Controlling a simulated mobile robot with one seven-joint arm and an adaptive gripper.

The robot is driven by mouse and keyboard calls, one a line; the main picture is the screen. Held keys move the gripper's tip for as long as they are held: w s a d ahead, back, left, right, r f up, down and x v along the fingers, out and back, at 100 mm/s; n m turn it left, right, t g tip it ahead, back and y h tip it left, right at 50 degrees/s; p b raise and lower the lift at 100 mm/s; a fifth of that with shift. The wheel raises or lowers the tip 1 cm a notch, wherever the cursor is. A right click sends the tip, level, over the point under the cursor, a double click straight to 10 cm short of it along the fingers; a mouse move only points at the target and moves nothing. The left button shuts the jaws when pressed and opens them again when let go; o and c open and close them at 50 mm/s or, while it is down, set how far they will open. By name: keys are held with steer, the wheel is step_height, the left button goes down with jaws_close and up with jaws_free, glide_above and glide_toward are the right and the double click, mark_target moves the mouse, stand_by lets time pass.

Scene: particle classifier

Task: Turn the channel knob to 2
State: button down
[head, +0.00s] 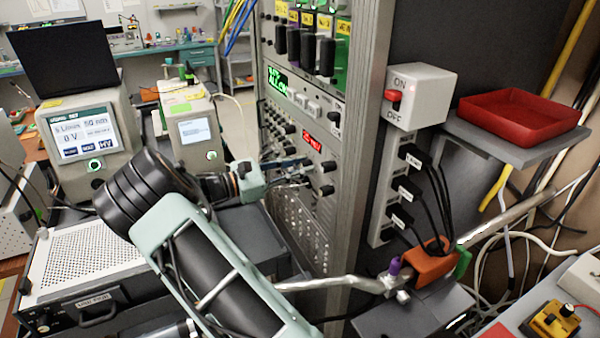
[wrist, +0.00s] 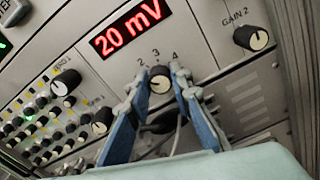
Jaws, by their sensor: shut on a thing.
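The channel knob (wrist: 160,84) is a small black knob with a pale cap on a grey panel, with the labels 2, 3 and 4 above it in the wrist view. My gripper (wrist: 161,76) has its two blue fingers on either side of the knob, shut on it. The pointer mark on the cap is too small to read surely. In the head view my gripper (head: 296,172) reaches the rack front from the left, and the knob cannot be made out there.
A red 20 mV display (wrist: 128,25) sits above and left of the knob. A GAIN 2 knob (wrist: 258,40) is at the right, with other knobs (wrist: 66,82) at the left. In the head view, a switch box (head: 420,96) and red tray (head: 523,118) stand right of the rack.

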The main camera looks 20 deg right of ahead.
steer(key=shift+m+b, duration=1.55)
steer(key=shift+m, duration=0.75)
steer(key=c, duration=1.7)
jaws_free()
steer(key=shift+c, duration=0.2)
steer(key=shift+a, duration=0.1)
steer(key=a, duration=1.2)
steer(key=shift+s, duration=0.15)
steer(key=shift+d, duration=0.1)
